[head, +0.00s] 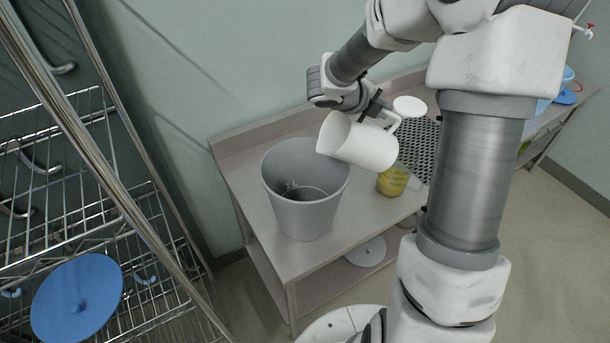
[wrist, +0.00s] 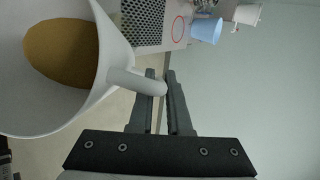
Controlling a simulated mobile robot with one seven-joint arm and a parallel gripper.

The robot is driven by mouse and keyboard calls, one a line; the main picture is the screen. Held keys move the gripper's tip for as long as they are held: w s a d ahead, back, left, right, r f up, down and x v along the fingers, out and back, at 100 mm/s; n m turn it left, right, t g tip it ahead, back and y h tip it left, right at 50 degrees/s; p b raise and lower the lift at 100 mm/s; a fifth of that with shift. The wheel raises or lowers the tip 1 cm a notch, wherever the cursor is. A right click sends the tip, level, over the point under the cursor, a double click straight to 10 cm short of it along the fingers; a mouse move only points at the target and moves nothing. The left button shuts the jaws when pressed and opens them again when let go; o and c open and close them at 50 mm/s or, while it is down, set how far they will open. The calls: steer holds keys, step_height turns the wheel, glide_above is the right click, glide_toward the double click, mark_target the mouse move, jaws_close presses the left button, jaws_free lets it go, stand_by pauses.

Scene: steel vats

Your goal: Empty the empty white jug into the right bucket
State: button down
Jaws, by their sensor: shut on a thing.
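The white jug (head: 362,143) is tilted on its side above the table, its mouth toward the left and over the right rim of the grey bucket (head: 305,215). My gripper (head: 384,112) is shut on the jug's handle. In the wrist view the fingers (wrist: 158,85) close around the handle of the jug (wrist: 112,85), and a brown-yellow surface shows inside it. I cannot tell how deep it is. The bucket stands upright on the table; its visible inside is grey. No stream is visible between jug and bucket.
A container with yellow contents (head: 392,181) stands on the steel table (head: 345,235) right of the bucket. A black perforated mat (head: 420,140) lies behind it. A wire rack (head: 110,215) with a blue disc (head: 77,298) stands at left. Blue items (head: 566,97) lie at the far right.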

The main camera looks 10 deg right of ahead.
step_height(320, 180, up, 4)
steer(key=shift+a+f+b, duration=0.1)
steer(key=shift+f+b, duration=0.05)
steer(key=shift+b, duration=0.45)
steer(key=shift+a+f+b, duration=0.1)
steer(key=shift+f+b, duration=0.2)
steer(key=shift+b, duration=0.15)
steer(key=f+b, duration=0.2)
steer(key=b, duration=0.1)
steer(key=shift+a+f+h, duration=0.2)
steer(key=shift+f+h, duration=0.05)
steer(key=shift+h, duration=0.15)
steer(key=shift+w+a+f+b, duration=0.1)
steer(key=shift+b, duration=0.45)
steer(key=shift+a+r+n+h+b, duration=0.2)
steer(key=shift+a+h+b, duration=0.4)
steer(key=shift+b, duration=0.7)
steer(key=shift+a+r+n+h+b, duration=0.15)
steer(key=shift+a+h+b, duration=0.4)
steer(key=shift+b, duration=0.75)
steer(key=shift+w+a+r+n+h, duration=0.15)
steer(key=shift+a+r+h, duration=0.15)
steer(key=shift+a, duration=0.45)
steer(key=shift+s+a+r+n+h, duration=0.1)
steer(key=shift+a+r+h, duration=0.15)
steer(key=shift+a, duration=0.5)
stand_by(1.4)
